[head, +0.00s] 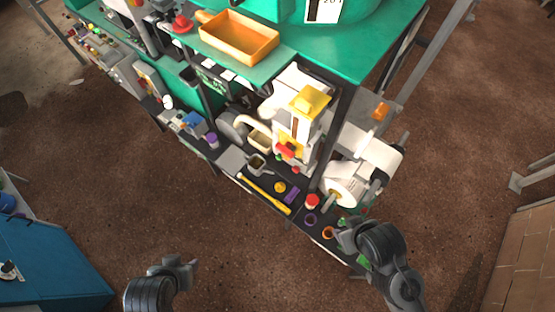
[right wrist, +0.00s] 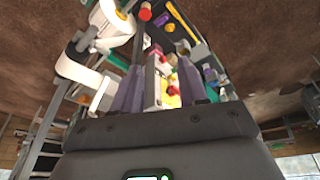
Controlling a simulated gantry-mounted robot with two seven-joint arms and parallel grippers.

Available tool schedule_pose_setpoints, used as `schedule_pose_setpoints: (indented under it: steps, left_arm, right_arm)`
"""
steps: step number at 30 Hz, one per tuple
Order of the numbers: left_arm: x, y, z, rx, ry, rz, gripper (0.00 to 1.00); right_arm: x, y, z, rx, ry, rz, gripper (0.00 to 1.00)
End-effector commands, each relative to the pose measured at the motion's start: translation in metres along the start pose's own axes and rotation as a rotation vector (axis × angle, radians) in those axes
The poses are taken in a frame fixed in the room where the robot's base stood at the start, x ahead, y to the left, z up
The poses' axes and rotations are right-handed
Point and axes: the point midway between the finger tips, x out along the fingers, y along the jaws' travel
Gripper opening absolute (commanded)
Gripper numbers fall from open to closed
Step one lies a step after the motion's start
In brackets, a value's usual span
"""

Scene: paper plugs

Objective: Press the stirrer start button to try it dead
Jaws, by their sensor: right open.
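A white and grey machine with a yellow top (head: 310,100) stands on the dark bench shelf. Its lower front carries small red and green buttons around a red and yellow part (head: 286,151). Which is the stirrer start button I cannot tell. In the right wrist view, a red button (right wrist: 163,58) shows on the machine front between my fingers. My right gripper (head: 345,235) is at the shelf's front right corner, apart from the buttons; its open fingers show in the right wrist view (right wrist: 160,85). My left gripper (head: 192,264) hangs over the floor, away from the bench; its fingers are too small to read.
A yellow rod (head: 264,193), a red-capped pot (head: 312,201) and small rings lie along the shelf edge. A white roll machine (head: 352,183) stands just right. An orange tray (head: 240,38) sits on the green top. The floor before the bench is clear.

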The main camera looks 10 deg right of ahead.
Motion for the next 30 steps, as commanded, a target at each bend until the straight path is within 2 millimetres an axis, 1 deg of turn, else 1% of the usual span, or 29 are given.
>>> schedule_pose_setpoints:
  steps: [2,3,8,9,11,30]
  left_arm:
    - [0.0000,0.0000,0.0000,0.000,0.000,0.000,0.43]
    - [0.0000,0.0000,0.0000,0.000,0.000,0.000,0.43]
    - [0.0000,0.0000,0.0000,0.000,0.000,0.000,0.43]
    - [0.0000,0.0000,0.0000,0.000,0.000,0.000,0.43]
    - [0.0000,0.0000,0.0000,0.000,0.000,0.000,0.43]
    - [0.0000,0.0000,0.0000,0.000,0.000,0.000,0.43]
  right_arm:
    - [0.0000,0.0000,0.0000,0.000,0.000,0.000,0.43]
    - [0.0000,0.0000,0.0000,0.000,0.000,0.000,0.40]
    - [0.0000,0.0000,-0.0001,0.000,0.000,0.000,0.15]
    - [0.0000,0.0000,0.0000,0.000,0.000,0.000,0.09]
    - [0.0000,0.0000,0.0000,0.000,0.000,0.000,0.00]
    - [0.0000,-0.0001,0.0000,0.000,0.000,0.000,0.00]
